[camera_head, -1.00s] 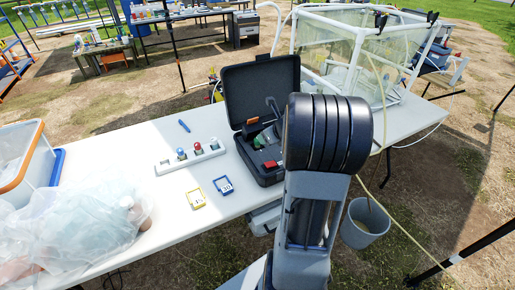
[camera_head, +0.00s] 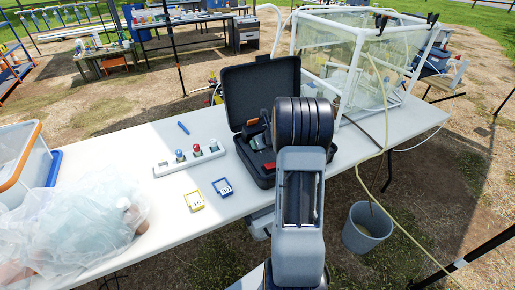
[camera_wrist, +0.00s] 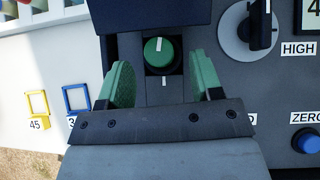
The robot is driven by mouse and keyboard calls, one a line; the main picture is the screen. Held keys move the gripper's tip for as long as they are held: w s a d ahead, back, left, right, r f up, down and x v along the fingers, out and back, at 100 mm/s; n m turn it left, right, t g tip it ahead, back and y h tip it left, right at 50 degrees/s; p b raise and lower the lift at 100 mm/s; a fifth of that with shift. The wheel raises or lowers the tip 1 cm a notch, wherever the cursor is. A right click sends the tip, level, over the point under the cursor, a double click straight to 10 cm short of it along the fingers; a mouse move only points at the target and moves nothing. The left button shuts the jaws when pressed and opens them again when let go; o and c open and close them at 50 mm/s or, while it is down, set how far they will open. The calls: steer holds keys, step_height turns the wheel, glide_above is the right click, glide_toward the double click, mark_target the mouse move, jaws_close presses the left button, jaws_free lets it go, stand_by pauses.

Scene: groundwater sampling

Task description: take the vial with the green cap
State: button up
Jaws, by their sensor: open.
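The green cap (camera_wrist: 158,52) shows from above in the wrist view, round with a white line on top. It sits in a dark round well in the dark panel of the instrument case (camera_head: 262,90); the vial's body is hidden below it. My gripper (camera_wrist: 164,82) is open, with one green-padded finger to the left and one to the right of the cap in the picture. I see no finger touching the cap.
A white rack (camera_head: 165,169) with several capped vials stands left of the case. A yellow frame (camera_head: 195,201) and a blue frame (camera_head: 223,187) lie in front. A knob (camera_wrist: 262,22) and a blue button (camera_wrist: 307,141) are right of the gripper. The case lid stands open behind.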

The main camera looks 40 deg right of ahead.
steer(key=shift+x, duration=0.85)
steer(key=shift+c, duration=0.4)
steer(key=c, duration=0.9)
